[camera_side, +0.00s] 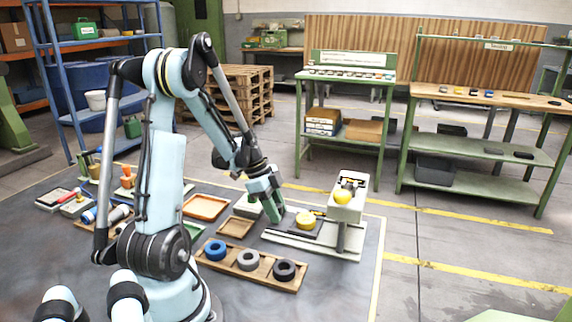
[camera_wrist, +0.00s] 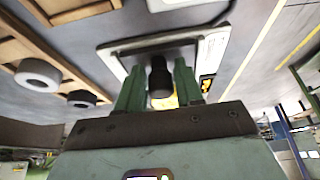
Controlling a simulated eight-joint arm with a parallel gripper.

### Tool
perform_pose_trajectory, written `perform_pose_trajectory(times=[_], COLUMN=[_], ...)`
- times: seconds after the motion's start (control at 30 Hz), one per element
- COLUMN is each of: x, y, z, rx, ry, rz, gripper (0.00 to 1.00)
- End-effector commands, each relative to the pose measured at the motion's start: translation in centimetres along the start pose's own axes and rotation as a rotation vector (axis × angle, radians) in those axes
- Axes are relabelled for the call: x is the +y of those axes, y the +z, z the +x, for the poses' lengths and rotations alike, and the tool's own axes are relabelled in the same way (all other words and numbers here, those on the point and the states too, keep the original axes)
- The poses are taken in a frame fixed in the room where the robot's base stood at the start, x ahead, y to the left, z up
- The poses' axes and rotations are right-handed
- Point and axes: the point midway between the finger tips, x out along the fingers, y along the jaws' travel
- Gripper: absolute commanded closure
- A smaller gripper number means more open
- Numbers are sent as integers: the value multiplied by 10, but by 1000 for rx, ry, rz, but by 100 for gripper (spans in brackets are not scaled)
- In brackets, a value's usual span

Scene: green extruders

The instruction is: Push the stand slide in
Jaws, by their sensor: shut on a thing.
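The stand (camera_side: 345,200) is pale grey-green, with an upright head on a post and a flat base (camera_side: 285,243). The dark slide (camera_side: 291,229) lies on the base, with a yellow round piece (camera_side: 306,220) on it. A second yellow round part (camera_side: 342,197) shows at the head. My gripper (camera_side: 276,213) is low over the base's left end. In the wrist view my gripper (camera_wrist: 158,72) has its green fingers either side of a dark upright knob (camera_wrist: 160,80), shut on it. Yellow shows partly hidden behind the knob. The knob's join to the slide is hidden.
A wooden tray (camera_side: 222,262) in front holds a blue ring (camera_side: 215,250), a grey ring (camera_side: 248,260) and a black ring (camera_side: 284,270). An orange tray (camera_side: 206,207) and a small wooden tray (camera_side: 235,227) lie left. The floor right of the stand is clear.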

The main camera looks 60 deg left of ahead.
Motion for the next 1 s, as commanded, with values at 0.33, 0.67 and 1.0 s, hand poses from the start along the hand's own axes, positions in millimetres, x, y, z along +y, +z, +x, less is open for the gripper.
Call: perform_pose_trajectory(times=[0.33,0.67,1.0], x=[0,0,0], y=[-10,-27,-44], z=[7,14,21], rx=[-11,-11,-10], ry=[-3,-2,-3], rz=[3,2,3], gripper=[82,82,82])
